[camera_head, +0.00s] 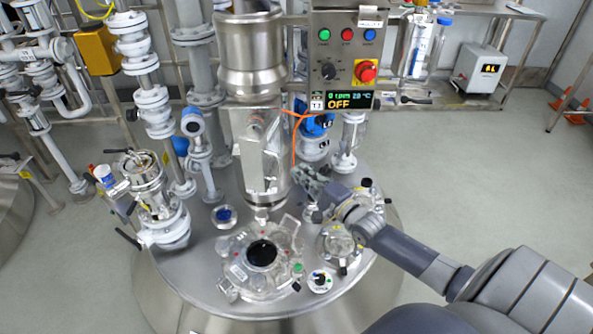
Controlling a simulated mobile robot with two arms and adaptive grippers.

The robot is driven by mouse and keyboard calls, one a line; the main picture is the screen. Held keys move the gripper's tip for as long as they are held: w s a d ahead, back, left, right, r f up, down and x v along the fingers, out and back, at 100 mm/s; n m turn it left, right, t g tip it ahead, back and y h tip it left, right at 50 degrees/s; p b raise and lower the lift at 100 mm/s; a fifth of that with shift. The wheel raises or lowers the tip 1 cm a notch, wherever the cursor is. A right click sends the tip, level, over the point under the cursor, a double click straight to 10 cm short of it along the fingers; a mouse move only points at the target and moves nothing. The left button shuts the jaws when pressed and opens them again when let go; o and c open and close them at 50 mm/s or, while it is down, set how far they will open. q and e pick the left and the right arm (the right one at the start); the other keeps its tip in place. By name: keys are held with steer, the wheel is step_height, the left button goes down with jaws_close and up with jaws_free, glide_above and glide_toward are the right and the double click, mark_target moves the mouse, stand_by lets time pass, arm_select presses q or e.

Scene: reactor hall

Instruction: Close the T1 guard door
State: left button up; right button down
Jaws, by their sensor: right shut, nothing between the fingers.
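The T1 guard (238,150) is a metal housing around the agitator shaft, under the steel drive column and above the vessel lid. Its door (271,163) shows as a shiny panel at the front; I cannot tell exactly how far it stands open. My right gripper (303,180) is shut and empty, just right of the guard's lower part. Whether its fingertips touch the door cannot be told. My right arm reaches in from the lower right. My left gripper is not in view.
The vessel lid (196,270) carries a round black-centred port (262,253), a smaller clear port (338,241) and valves at left. A control box (347,50) with buttons and a display reading OFF hangs right of the column. An orange cable (293,135) hangs beside the guard.

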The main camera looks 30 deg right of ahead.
steer(key=shift+w+a+r, duration=0.15)
steer(key=shift+w+a, duration=0.4)
steer(key=shift+a, duration=0.2)
steer(key=shift+a, duration=0.1)
steer(key=shift+w+a+m+h+p, duration=0.2)
steer(key=shift+a+m+h+p, duration=0.15)
steer(key=shift+h+p, duration=0.2)
steer(key=shift+a, duration=0.15)
